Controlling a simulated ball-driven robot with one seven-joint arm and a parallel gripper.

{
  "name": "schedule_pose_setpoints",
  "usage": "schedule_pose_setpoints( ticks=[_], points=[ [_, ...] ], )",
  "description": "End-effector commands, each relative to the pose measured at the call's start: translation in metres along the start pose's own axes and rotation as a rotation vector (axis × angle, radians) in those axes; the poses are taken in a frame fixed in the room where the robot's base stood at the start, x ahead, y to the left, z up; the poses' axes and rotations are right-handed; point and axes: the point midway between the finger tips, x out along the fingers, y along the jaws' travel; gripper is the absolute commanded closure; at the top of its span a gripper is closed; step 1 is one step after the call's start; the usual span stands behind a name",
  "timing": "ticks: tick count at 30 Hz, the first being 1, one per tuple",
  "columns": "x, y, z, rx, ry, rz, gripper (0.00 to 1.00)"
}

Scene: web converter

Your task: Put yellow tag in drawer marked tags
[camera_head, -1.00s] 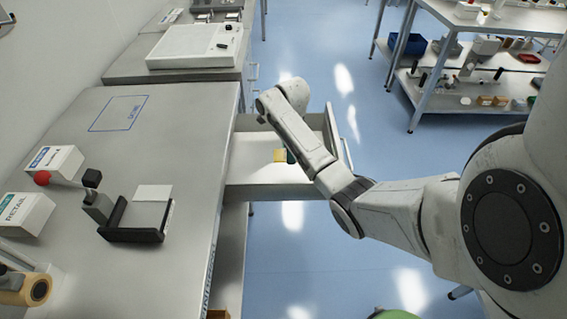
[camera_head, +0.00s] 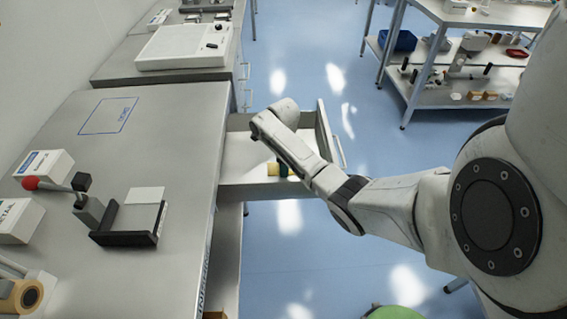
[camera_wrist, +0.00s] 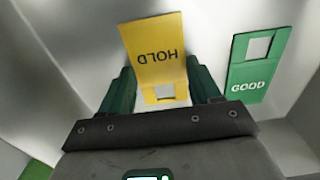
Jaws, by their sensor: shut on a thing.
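A yellow tag (camera_wrist: 153,50) marked HOLD, with a square hole, is between the green fingers of my gripper (camera_wrist: 160,84) in the wrist view. My gripper is shut on it. In the head view, the yellow tag (camera_head: 273,169) shows small beside my arm, over the open drawer (camera_head: 245,188). A green tag (camera_wrist: 254,85) marked GOOD lies on the pale surface to the right of my gripper in the wrist view. My arm hides part of the drawer in the head view. No drawer label is readable.
A steel bench (camera_head: 180,125) left of the drawer holds a black fixture (camera_head: 127,238), a red-knobbed lever (camera_head: 30,183) and label boxes. A white panel (camera_head: 185,45) lies on a bench behind. Shelving (camera_head: 440,85) stands back right. Blue floor is open between.

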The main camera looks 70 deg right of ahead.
Motion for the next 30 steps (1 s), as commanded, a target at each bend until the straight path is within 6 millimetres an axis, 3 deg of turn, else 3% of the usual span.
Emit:
schedule_pose_setpoints(
  ticks=[12,13,18,20,30],
  points=[
    [0.015,0.003,-0.001,0.000,-0.001,0.005,0.65],
    [0.015,0.003,-0.001,0.000,-0.001,0.006,0.34],
    [0.017,0.004,0.000,0.000,-0.002,0.008,0.18],
    [0.017,0.004,0.000,0.000,-0.002,0.009,0.12],
    [0.012,0.005,0.001,-0.001,-0.002,0.012,0.12]
  ],
)
